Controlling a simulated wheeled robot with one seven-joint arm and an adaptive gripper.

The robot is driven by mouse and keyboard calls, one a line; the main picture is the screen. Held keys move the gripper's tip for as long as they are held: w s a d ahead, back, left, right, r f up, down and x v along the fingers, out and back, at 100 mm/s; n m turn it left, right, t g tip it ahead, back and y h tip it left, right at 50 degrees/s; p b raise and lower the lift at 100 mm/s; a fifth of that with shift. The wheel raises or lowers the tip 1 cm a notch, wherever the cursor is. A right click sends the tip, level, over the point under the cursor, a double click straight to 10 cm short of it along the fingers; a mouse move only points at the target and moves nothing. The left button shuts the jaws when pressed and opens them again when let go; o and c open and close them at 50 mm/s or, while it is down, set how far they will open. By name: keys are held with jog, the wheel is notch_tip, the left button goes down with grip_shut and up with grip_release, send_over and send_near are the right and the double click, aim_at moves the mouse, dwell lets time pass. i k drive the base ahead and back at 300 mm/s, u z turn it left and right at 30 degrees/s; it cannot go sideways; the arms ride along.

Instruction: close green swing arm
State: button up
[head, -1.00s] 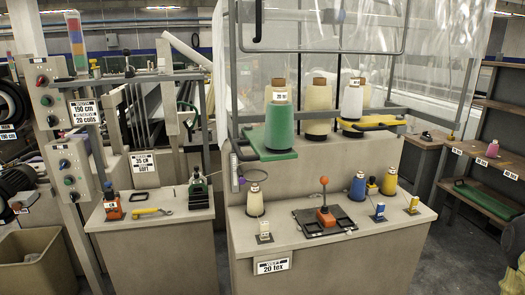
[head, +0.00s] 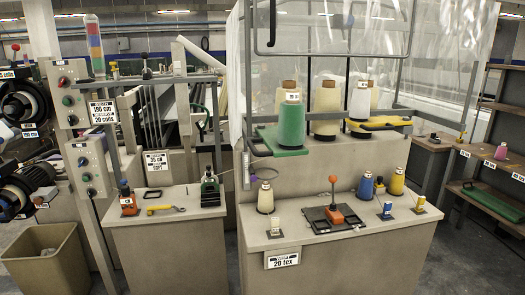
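The green swing arm (head: 278,151) is a flat green plate on the creel frame in the head view. It juts out toward me from the frame's left side and carries a green cone (head: 292,125) with a brown top and a white label. A yellow swing arm (head: 385,123) sits on the right side of the frame, with a white cone (head: 360,102) beside it. Cream cones (head: 326,107) stand behind, between the two arms. My gripper does not show.
Below the arms is a counter (head: 365,222) with an orange-knobbed lever (head: 333,210) and small cones. A clear plastic curtain hangs around the frame. A lower bench (head: 170,231) and a bin (head: 48,262) stand to the left. Shelves (head: 490,200) stand at the right.

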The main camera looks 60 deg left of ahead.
aim_at(267, 136)
jog(key=k, duration=0.2)
jog(key=u, duration=0.9)
